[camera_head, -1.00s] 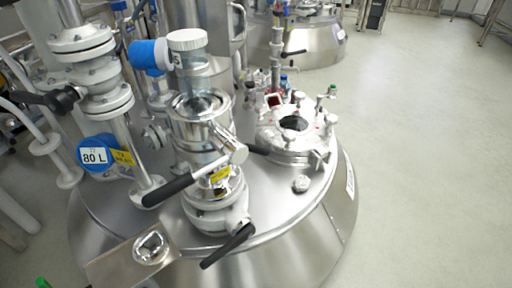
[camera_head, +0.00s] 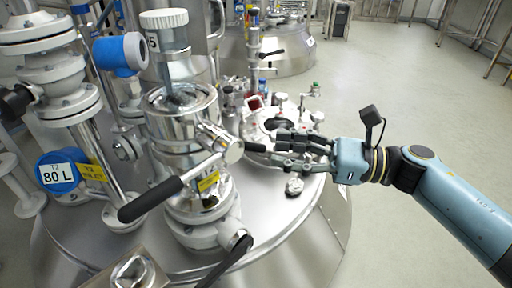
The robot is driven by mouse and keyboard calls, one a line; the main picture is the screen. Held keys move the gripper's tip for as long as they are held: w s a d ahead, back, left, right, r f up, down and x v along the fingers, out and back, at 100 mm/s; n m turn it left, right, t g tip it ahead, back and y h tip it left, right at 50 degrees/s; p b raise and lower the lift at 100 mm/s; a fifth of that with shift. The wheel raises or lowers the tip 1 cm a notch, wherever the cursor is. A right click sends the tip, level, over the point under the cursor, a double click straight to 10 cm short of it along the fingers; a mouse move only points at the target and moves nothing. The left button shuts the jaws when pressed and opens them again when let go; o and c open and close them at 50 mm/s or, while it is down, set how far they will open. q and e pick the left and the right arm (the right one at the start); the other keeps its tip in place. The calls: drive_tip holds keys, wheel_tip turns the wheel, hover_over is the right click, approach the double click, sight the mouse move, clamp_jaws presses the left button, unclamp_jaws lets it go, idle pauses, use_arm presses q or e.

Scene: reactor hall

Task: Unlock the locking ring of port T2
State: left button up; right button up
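Port T2 stands on the steel vessel lid, left of centre, as a shiny metal collar with its locking ring (camera_head: 205,142). A lever with a black grip (camera_head: 150,200) sticks out to the lower left of the ring, and another black grip shows on its right side. A clear container with a white ribbed cap (camera_head: 164,18), marked 5, sits upright in the top of the port. My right gripper (camera_head: 281,149) is to the right of the ring, apart from the port in the picture. Its dark fingers look spread with nothing between them. My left gripper is not in view.
A round hatch (camera_head: 265,118) with clamps lies behind my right gripper. A valve with a black handle (camera_head: 232,258) sits below the port. The floor at right is clear.

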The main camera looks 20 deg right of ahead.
sight(258, 145)
drive_tip(key=x, duration=0.5)
drive_tip(key=shift+w+a, duration=0.15)
drive_tip(key=shift+a, duration=0.05)
clamp_jaws()
